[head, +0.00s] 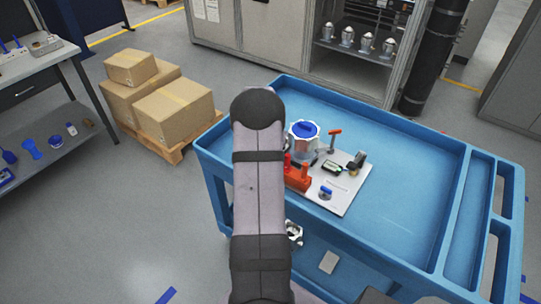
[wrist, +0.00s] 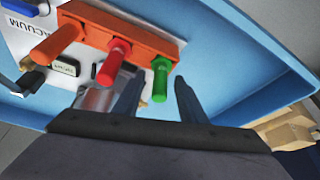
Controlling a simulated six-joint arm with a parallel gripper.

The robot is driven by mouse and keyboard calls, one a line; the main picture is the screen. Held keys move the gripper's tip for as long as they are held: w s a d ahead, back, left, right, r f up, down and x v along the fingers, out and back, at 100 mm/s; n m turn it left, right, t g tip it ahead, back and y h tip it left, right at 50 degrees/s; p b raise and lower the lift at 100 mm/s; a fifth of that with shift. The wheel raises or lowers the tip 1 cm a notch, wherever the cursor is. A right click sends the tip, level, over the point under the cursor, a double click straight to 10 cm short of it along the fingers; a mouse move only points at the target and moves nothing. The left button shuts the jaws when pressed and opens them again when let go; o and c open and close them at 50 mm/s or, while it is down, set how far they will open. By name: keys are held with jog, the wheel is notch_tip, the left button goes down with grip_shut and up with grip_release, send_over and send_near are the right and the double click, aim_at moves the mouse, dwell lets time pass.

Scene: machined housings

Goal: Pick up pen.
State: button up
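I cannot identify a pen for sure in either view. In the wrist view an orange block (wrist: 115,28) holds an orange (wrist: 55,45), a red (wrist: 114,62) and a green (wrist: 161,78) rod-like handle. My gripper (wrist: 158,84) is open, its two dark fingers apart. The green handle's end shows in the gap between the fingertips; I cannot tell its distance. A small dark slim item (head: 314,161) lies on the white board in the head view and could be a pen. In the head view my arm hides my gripper and part of the block (head: 297,178).
The white board (head: 350,197) lies on a blue cart (head: 400,205) with raised rims. It carries a blue-lidded metal jar (head: 304,140), an orange T-handle tool (head: 334,139) and small parts. The cart's right side is clear. Cardboard boxes (head: 173,110) stand left on a pallet.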

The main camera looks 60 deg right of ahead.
jog(key=shift+d+f, duration=0.15)
jog(key=shift+f, duration=0.15)
grip_shut()
